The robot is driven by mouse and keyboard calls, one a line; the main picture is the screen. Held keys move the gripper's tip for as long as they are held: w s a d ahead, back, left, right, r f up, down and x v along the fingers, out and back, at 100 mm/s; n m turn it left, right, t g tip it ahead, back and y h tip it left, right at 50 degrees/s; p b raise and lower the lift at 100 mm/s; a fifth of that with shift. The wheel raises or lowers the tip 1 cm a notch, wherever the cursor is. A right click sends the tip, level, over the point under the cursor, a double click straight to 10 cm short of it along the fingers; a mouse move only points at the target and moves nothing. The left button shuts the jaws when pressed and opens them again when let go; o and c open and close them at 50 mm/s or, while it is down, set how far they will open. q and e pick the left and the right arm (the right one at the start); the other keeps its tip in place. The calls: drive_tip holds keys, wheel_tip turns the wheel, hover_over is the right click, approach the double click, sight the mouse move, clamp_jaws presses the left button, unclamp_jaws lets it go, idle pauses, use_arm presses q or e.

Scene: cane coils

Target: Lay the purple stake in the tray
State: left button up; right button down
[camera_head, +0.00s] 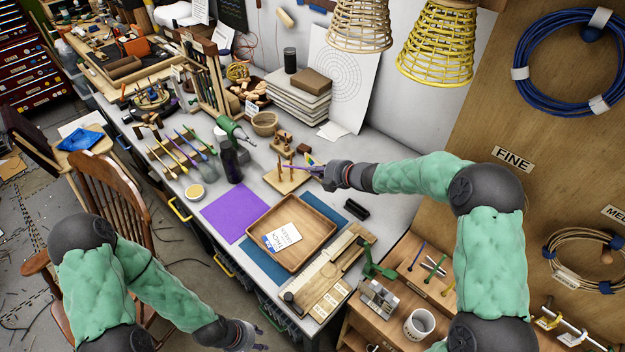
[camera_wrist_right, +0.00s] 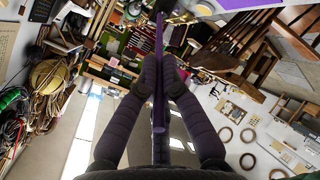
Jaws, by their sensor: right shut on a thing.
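The purple stake (camera_head: 298,168) is thin and held by my right gripper (camera_head: 322,172), above the back of the bench near a small wooden peg block (camera_head: 290,185). In the right wrist view the fingers (camera_wrist_right: 160,72) are closed around the stake (camera_wrist_right: 158,112), which runs lengthwise between them. The wooden tray (camera_head: 303,212) lies on the bench, in front of and below my right gripper, with a printed card (camera_head: 283,237) inside. My left gripper (camera_head: 258,340) hangs low at the bottom edge, away from the bench; its fingers are too small to judge.
A purple mat (camera_head: 235,212) lies left of the tray, and a dark bottle (camera_head: 230,162) and a green tool (camera_head: 232,128) stand behind it. A wooden jig (camera_head: 330,270) sits right of the tray. Woven lampshades (camera_head: 438,45) hang above.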

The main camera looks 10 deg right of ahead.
use_arm(q)
wheel_tip(320, 180, down, 10)
drive_tip(key=b, duration=1)
drive_tip(key=shift+w, duration=0.4)
use_arm(e)
wheel_tip(320, 180, down, 10)
drive_tip(key=shift+w, duration=0.4)
use_arm(q)
drive_tip(key=shift+f, duration=0.2)
use_arm(e)
drive_tip(key=shift+f, duration=0.15)
use_arm(q)
wheel_tip(320, 180, down, 10)
drive_tip(key=b, duration=1.1)
drive_tip(key=shift+f, duration=0.25)
use_arm(e)
drive_tip(key=shift+f, duration=5.85)
